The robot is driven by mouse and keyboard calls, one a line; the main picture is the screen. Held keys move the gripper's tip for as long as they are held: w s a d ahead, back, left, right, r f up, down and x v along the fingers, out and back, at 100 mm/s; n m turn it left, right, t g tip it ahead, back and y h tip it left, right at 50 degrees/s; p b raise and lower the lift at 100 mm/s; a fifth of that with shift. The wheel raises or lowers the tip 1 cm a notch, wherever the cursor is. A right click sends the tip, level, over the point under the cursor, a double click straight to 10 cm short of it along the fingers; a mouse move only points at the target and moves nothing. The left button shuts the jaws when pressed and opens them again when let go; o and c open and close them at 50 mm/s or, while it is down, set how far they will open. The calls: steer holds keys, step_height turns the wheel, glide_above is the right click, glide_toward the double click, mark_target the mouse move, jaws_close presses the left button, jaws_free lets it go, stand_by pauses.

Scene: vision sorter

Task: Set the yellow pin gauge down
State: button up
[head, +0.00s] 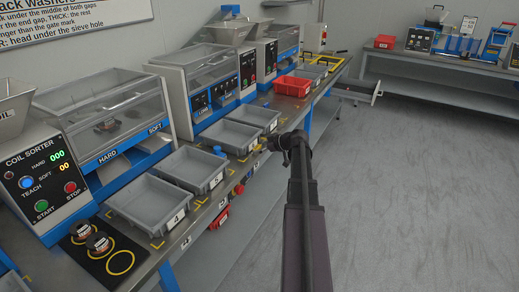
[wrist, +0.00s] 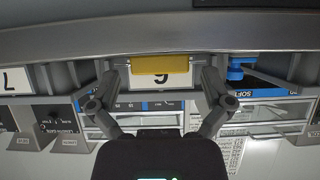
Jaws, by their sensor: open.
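In the wrist view a yellow block-like piece (wrist: 157,68), which may be the yellow pin gauge, shows between my gripper's fingers (wrist: 157,82). It lies in front of a white label with a dark digit, close to a grey edge. The fingers are spread, with a visible gap on each side of the piece. In the head view my gripper (head: 277,143) is at the front edge of the bench, just right of the small grey trays. The gauge is not clear there, and I cannot tell what it rests on.
Grey trays (head: 161,235) line the bench beside the coil sorter (head: 44,185). Two dark coils (head: 98,243) stand on a black pad at the front. A red tray (head: 293,90) is further back. A second bench (head: 440,88) is at the back right. The floor is clear.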

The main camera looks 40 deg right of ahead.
steer(key=shift+r, duration=0.1)
steer(key=shift+r, duration=0.15)
steer(key=shift+s+d+r+p, duration=0.1)
steer(key=shift+s+r+p, duration=0.05)
steer(key=shift+s+p, duration=0.15)
steer(key=p+v, duration=0.5)
steer(key=v, duration=0.6)
steer(key=shift+s, duration=0.15)
